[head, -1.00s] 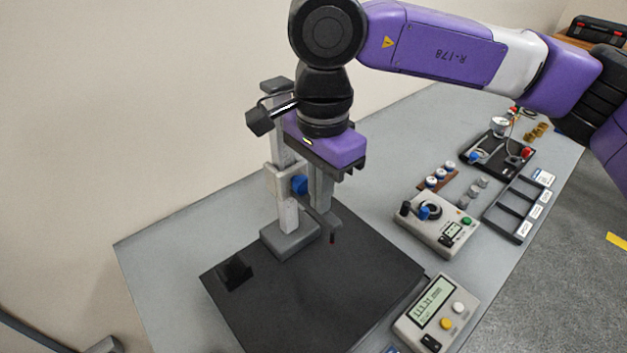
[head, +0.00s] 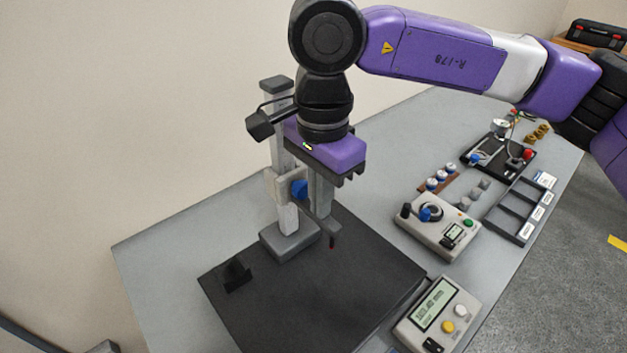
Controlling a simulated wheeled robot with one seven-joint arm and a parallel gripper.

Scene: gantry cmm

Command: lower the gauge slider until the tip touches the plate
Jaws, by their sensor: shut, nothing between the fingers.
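The gauge stand has a light column (head: 281,150) on a grey foot (head: 290,243). Its slider (head: 273,186), a pale block with a blue knob (head: 299,189), sits partway down the column. A dark arm reaches from the slider to a thin tip (head: 332,243) with a red end, over the black plate (head: 330,290). The tip is low; I cannot tell whether it touches the plate. My gripper (head: 321,208) is shut and empty, pointing down beside the blue knob, at the slider's arm. Contact between them is hard to make out.
A readout box (head: 438,312) with a display stands at the plate's right corner. A small black block (head: 236,273) is on the plate's left. A control box (head: 437,226), a divided tray (head: 520,210) and small parts lie to the right. The plate's front is clear.

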